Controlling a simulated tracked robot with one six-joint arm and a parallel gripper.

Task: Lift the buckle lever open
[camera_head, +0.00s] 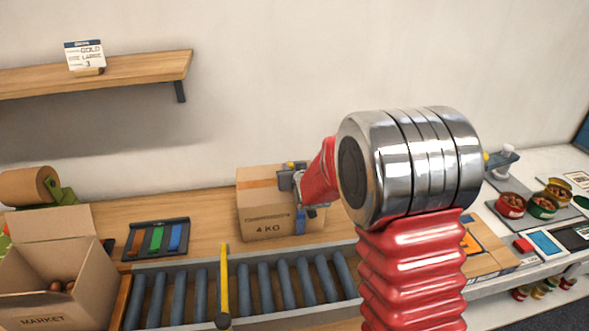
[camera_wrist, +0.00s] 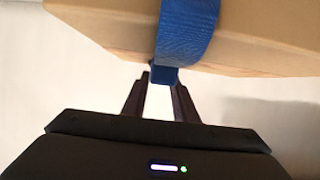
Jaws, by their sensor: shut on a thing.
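A closed cardboard box (camera_head: 262,215) marked 4 KG stands on the wooden bench in the head view; its underside or edge fills the top of the wrist view (camera_wrist: 110,32). A blue strap (camera_wrist: 187,30) runs over the box, and part of it hangs at the box front in the head view (camera_head: 300,222). My gripper (camera_head: 302,190) is at the box's right front. In the wrist view my gripper (camera_wrist: 162,86) has its fingertips on either side of the strap's dark blue end, shut on it. I cannot make out a separate buckle lever; my fingers may hide it.
A roller conveyor (camera_head: 240,290) with a yellow bar (camera_head: 225,280) lies in front of the box. An open MARKET carton (camera_head: 55,265) with chestnuts stands left, near a tray of coloured strips (camera_head: 156,238). Tins (camera_head: 511,205) stand at the right.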

